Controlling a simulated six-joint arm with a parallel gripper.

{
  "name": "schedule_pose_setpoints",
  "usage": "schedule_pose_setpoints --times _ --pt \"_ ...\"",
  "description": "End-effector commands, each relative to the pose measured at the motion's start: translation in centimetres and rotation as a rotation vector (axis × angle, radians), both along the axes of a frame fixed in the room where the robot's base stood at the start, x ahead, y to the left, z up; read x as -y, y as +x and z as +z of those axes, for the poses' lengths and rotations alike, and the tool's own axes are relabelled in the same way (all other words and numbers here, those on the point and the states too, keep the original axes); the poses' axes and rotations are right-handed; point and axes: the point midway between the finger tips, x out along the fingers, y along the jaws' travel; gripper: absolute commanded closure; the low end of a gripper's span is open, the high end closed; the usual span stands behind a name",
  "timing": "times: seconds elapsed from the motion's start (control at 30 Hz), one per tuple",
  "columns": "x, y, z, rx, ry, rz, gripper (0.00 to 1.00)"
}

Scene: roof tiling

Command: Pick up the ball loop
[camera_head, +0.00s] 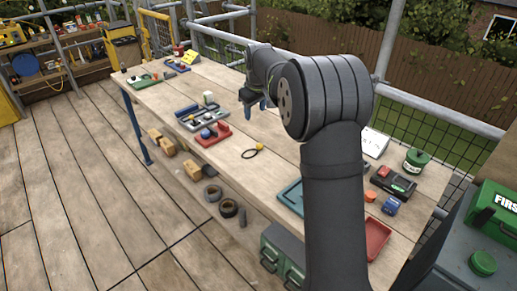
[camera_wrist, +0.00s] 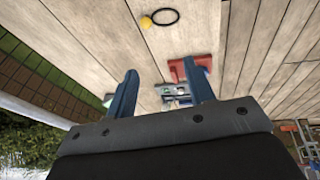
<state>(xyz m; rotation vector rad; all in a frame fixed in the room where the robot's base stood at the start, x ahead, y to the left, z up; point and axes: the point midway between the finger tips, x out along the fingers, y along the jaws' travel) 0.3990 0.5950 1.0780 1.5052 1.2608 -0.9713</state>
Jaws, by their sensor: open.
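The ball loop (camera_head: 252,151) lies on the wooden bench top near its front edge, a black ring with a small yellow ball on it. In the wrist view the ball loop (camera_wrist: 160,18) is at the top, with the yellow ball at the ring's left side. My gripper (camera_head: 252,106) is above the bench, beyond the loop in the head view and apart from it. In the wrist view its two blue fingers (camera_wrist: 162,92) are spread with nothing between them in their grip.
A teal tray (camera_head: 290,197) lies nearer, partly behind my arm. A red tray (camera_head: 377,239) and a black-red box (camera_head: 393,181) are at right. Bench around the loop is clear.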

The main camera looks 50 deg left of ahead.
Motion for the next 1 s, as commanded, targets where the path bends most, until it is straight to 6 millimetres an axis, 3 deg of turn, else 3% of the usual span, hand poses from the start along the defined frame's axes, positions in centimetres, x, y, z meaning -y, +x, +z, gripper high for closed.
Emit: schedule_pose_setpoints --times 0.03,0.1,0.27,0.47,0.8,1.0 --pt "0.4 2.1 -1.7 -0.040 0.022 -0.023 0.51" --pt "0.7 4.2 -3.2 -0.086 0.062 -0.042 0.51" --pt "1.1 6.9 -5.2 -0.140 0.121 -0.068 0.51" --pt "0.1 7.3 -8.0 -0.148 0.129 -0.070 0.51" --pt "-2.6 7.7 -14.6 -0.147 0.129 -0.069 0.51" --pt "-3.5 7.8 -16.4 -0.144 0.131 -0.070 0.51"
